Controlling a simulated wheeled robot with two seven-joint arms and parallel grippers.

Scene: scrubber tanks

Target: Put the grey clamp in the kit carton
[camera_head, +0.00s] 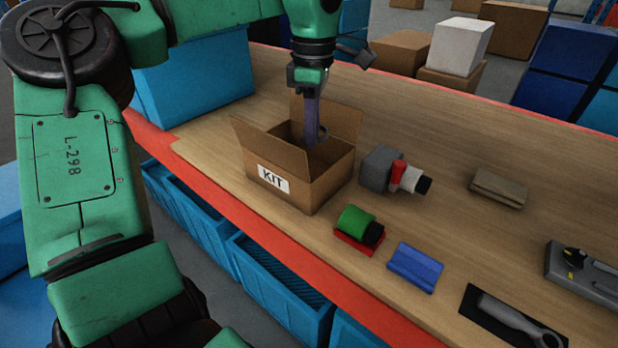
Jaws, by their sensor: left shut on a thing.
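The kit carton (318,192) stands open on the workbench, its flaps up and a "KIT" label on its near side. My left gripper (308,88) points down over the carton's opening. It is shut on a long grey piece, which appears to be the grey clamp (313,113). The clamp hangs upright, with its lower end inside the carton opening, below the flap tops. The carton's floor is mostly hidden by its walls, so I cannot tell whether the clamp touches it. My right gripper is out of view.
Right of the carton lie a grey block with red, white and black parts (376,168), a green cylinder (355,220), a blue block (415,266), a tan packet (498,188), a grey-handled tool (510,316) and a grey device (588,278). The bench's far middle is clear.

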